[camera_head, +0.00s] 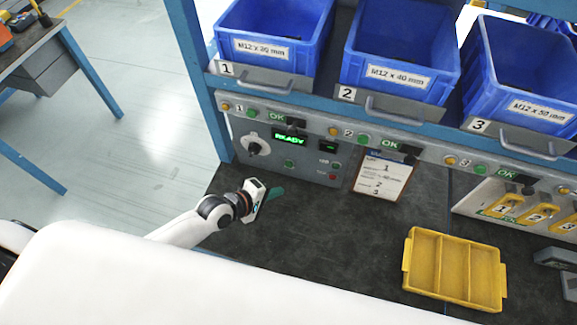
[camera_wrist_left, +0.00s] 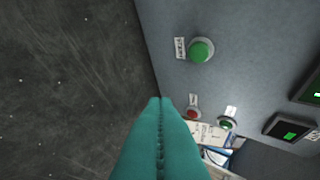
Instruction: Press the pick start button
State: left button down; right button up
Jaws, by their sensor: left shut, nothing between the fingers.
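The control panel (camera_head: 265,142) stands at the back of the bench with a lit green READY display (camera_head: 290,135). A larger green button (camera_head: 289,164) sits low on it. That green button also shows in the left wrist view (camera_wrist_left: 201,50), with a small label beside it that I cannot read. A smaller green button (camera_wrist_left: 226,123) and a red button (camera_wrist_left: 192,112) are farther along the panel. My left gripper (camera_head: 278,190) is shut and empty, its teal fingers together. It is in front of the panel, apart from the larger green button. My right gripper is not in view.
Blue bins (camera_head: 270,45) stand on the shelf above the panel. A clipboard (camera_head: 383,176) leans right of the panel. A yellow divided tray (camera_head: 409,262) lies on the dark bench top (camera_head: 330,235). The bench between panel and tray is clear.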

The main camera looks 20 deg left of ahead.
aim_at(289, 164)
pick_arm(q)
jog(key=w+b, duration=0.1)
jog(key=w, duration=0.3)
jog(key=shift+d+f+b, duration=0.1)
jog(key=shift+b, duration=0.2)
jog(key=shift+w, duration=0.85)
jog(key=shift+w, duration=0.15)
dwell(1.0)
jog(key=shift+w, duration=0.3)
